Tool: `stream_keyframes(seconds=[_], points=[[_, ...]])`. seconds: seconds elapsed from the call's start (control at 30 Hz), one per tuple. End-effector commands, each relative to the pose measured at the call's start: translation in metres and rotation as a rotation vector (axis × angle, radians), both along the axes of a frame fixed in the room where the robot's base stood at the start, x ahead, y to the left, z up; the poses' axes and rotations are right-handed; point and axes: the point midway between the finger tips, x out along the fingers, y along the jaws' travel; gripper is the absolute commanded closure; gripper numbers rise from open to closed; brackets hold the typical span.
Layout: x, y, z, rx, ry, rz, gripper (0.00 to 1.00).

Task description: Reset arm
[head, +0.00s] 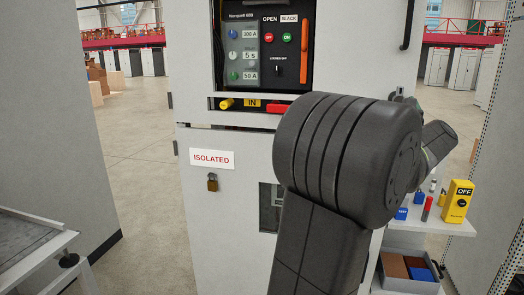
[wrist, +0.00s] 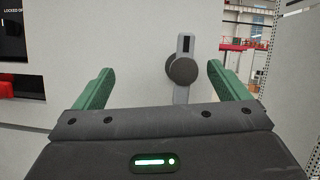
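My arm fills the middle right of the head view, bent in front of the cabinet (head: 228,240). Its end is mostly hidden behind the large dark joint there. In the wrist view my gripper (wrist: 158,80) has two green fingers set wide apart with nothing between them. Beyond the fingers is a pale cabinet face. A grey part with a dark round knob (wrist: 184,68) shows past the gap. It appears apart from the fingers.
At right a shelf (head: 440,229) holds a yellow OFF device (head: 458,201) and small items above a bin (head: 408,285). A table (head: 30,245) stands at left.

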Motion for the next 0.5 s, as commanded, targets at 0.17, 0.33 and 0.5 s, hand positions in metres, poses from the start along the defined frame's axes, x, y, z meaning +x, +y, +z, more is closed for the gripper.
stream_keyframes(seconds=[0.17,0.33,0.5], points=[[-0.0009,-0.0035,0.0019,0.002,-0.003,-0.006,0.05],[-0.0011,-0.0037,0.0023,0.002,-0.004,-0.007,0.05],[-0.0004,0.0028,0.001,-0.003,-0.002,0.002,0.05]])
